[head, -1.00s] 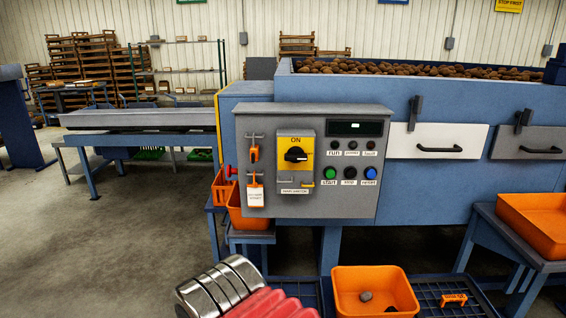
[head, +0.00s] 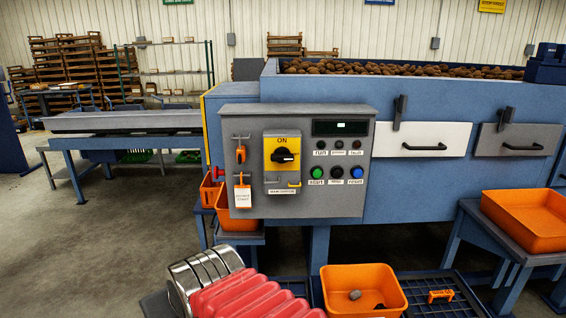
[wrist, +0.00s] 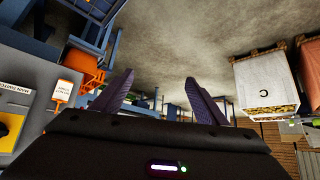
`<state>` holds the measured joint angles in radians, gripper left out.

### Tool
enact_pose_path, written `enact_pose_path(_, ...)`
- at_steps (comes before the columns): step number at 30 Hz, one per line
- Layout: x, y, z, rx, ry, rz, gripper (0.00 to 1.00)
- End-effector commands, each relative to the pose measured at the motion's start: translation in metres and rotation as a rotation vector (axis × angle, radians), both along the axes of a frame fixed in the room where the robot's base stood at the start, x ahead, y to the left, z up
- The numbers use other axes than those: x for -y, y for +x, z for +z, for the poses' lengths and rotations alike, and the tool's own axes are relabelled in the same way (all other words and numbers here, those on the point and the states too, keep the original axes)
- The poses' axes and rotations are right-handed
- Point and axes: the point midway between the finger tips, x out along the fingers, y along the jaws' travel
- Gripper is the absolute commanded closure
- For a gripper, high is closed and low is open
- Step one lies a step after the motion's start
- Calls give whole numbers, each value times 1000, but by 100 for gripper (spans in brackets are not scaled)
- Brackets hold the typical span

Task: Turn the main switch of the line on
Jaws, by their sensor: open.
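The main switch (head: 285,153) is a black rotary knob on a yellow plate marked ON, on the grey control panel (head: 340,203). The knob's handle lies about horizontal, with the ON mark above it. An orange padlock (head: 240,155) and a white tag (head: 243,196) hang on hooks left of the switch. In the wrist view, my gripper (wrist: 160,78) is open and empty. The yellow plate (wrist: 5,128) and the tag (wrist: 63,90) are at that view's left edge, apart from the fingers.
Green start (head: 317,172) and blue reset (head: 357,172) buttons sit right of the switch. Orange crates stand below the panel (head: 237,217), at front (head: 325,290) and at right (head: 520,235). Open floor lies left of the panel.

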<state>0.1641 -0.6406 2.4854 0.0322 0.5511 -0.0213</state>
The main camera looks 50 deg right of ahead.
Motion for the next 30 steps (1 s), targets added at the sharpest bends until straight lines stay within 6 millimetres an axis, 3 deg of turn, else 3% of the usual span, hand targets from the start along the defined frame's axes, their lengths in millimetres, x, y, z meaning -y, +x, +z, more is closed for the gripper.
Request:
enact_pose_path(6, 76, 46, 24, 209, -47, -166, 27)
enact_pose_path(12, 156, 65, 52, 397, -125, -319, 27)
enact_pose_path(17, 225, 60, 76, 537, -220, -452, 27)
enact_pose_path(21, 279, 44, 95, 644, -313, -557, 27)
enact_pose_path(24, 307, 28, 102, 690, -370, -616, 27)
enact_pose_path(30, 330, 12, 108, 728, -422, -665, 27)
